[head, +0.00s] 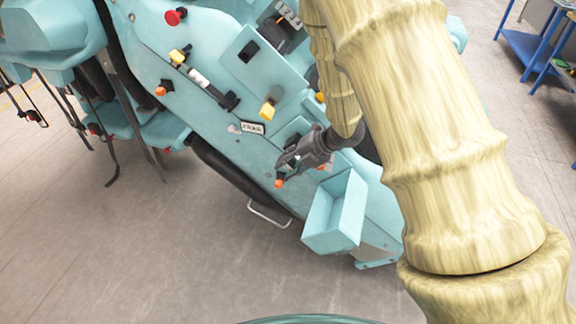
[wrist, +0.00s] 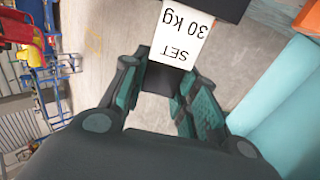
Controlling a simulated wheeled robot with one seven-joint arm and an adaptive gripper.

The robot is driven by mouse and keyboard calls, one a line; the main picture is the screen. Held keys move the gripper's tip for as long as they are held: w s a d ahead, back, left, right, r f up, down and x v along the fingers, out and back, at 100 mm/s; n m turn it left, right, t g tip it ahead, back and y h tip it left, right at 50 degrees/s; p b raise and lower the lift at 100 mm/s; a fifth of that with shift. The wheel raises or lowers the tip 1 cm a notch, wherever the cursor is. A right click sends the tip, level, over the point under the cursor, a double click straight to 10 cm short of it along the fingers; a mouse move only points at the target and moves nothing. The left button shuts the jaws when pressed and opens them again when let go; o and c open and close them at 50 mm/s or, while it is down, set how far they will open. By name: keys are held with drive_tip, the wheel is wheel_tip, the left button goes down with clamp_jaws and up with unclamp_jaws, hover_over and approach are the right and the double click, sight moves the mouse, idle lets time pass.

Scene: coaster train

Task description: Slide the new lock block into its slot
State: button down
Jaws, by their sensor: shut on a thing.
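My gripper (head: 284,163) is in front of the teal machine panel (head: 215,125), above the small open box. In the wrist view its fingers (wrist: 160,95) are shut on a dark piece (wrist: 158,78). A white label reading "SET 30 kg" (wrist: 186,32) adjoins this piece, upside down. I cannot tell whether the held piece is the lock block. In the head view a dark square opening (head: 248,51) shows in a raised teal housing; I cannot tell whether it is the slot.
A teal open box (head: 319,228) stands below my gripper and looks empty. An orange knob (head: 279,183) is close beneath the fingers. A red knob (head: 175,16) and a black lever (head: 228,99) stick out from the panel. The floor at lower left is clear.

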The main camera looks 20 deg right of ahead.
drive_tip(key=shift+w+d+p, duration=0.2)
drive_tip(key=shift+w+d, duration=0.3)
drive_tip(key=shift+w, duration=0.2)
drive_tip(key=shift+w+d+p, duration=0.2)
drive_tip(key=shift+w+d, duration=0.25)
drive_tip(key=shift+w, duration=0.2)
idle(0.4)
drive_tip(key=c, duration=1)
unclamp_jaws()
drive_tip(key=shift+c, duration=0.2)
drive_tip(key=v, duration=1.2)
